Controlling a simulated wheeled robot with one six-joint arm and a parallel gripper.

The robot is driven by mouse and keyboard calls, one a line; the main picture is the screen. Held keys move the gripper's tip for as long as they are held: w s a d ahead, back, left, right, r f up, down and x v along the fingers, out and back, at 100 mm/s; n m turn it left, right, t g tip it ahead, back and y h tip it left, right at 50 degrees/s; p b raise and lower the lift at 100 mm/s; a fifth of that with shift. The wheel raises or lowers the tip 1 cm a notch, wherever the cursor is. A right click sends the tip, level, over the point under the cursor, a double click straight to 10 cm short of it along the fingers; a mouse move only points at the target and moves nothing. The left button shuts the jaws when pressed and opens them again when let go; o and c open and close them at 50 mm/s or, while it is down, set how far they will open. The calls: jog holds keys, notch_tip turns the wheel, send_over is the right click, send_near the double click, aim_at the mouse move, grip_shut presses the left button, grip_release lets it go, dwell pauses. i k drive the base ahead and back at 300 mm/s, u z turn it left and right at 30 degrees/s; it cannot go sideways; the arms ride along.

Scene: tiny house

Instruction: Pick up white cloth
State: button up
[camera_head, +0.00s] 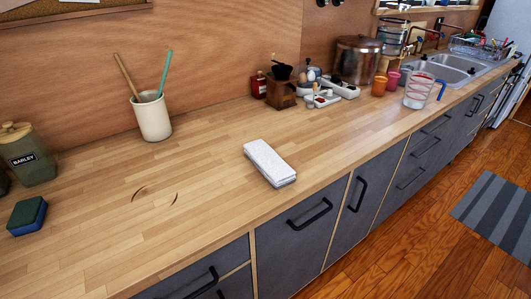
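The white cloth (269,162) is folded into a small rectangular stack. It lies flat on the wooden counter (215,208), close to the front edge, near the middle of the camera_head view. Nothing touches or covers it. My gripper does not show in this view.
A cream cup (152,117) with two sticks stands behind left. A barley jar (28,155) and a blue-green sponge (27,216) are at far left. A coffee grinder (281,90), steel pot (357,61) and measuring cup (418,91) stand right, before the sink (443,69). Counter around the cloth is clear.

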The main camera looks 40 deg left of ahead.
aim_at(278, 173)
jog(key=u, duration=0.6)
jog(key=i, duration=0.9)
jog(key=u, duration=0.7)
